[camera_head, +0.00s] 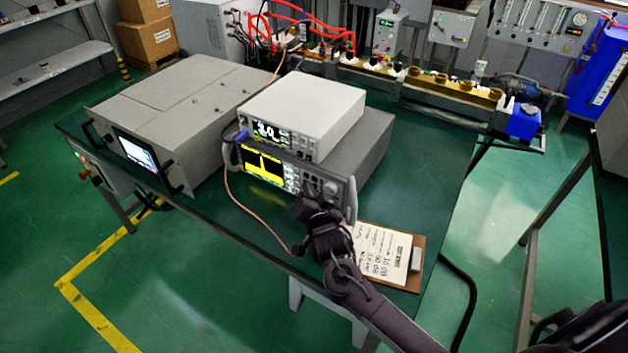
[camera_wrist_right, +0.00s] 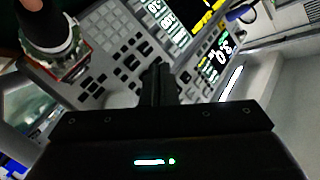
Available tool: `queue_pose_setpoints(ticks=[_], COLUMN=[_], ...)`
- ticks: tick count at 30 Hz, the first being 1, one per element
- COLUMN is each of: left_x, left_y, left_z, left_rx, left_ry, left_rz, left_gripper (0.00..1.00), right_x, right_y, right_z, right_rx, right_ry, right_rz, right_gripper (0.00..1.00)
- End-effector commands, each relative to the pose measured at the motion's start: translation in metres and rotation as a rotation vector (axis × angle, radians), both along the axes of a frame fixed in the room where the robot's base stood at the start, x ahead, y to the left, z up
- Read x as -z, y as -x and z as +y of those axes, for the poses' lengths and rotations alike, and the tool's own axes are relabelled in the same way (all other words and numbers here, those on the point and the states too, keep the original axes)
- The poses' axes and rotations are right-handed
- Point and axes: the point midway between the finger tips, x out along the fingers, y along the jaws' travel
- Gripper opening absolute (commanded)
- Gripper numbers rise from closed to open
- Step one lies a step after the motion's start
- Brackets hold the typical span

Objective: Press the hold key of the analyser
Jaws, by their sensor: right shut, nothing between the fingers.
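The analyser (camera_head: 265,168) is the dark-fronted unit with a yellow trace screen, lying under a white instrument on the bench. My right gripper (camera_head: 311,197) is shut and empty at the right part of its front panel, hiding some keys there. In the right wrist view the closed fingertips (camera_wrist_right: 158,72) point at the grey key panel (camera_wrist_right: 103,52), beside the screen's side labels. I cannot tell whether they touch a key. Key labels are too small to read, so I cannot pick out the hold key. My left gripper is out of view.
A white instrument (camera_head: 304,112) with a lit display sits on the analyser. A large grey cabinet (camera_head: 185,115) stands to the left. A clipboard (camera_head: 415,262) lies right of my gripper. An orange cable (camera_head: 236,200) hangs before the analyser.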

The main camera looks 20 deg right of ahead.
Motion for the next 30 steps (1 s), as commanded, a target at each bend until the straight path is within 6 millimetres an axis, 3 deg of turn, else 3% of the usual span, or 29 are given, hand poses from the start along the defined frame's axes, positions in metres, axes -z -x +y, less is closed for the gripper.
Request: queue_pose_setpoints(ticks=[30], left_x=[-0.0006], left_y=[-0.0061], left_z=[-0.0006], left_rx=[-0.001], left_ry=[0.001], left_rz=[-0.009], left_gripper=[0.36], right_x=[0.0001], right_y=[0.0002], right_z=[0.0002], right_rx=[0.0], right_ry=[0.0], right_rz=[0.0], right_gripper=[0.0])
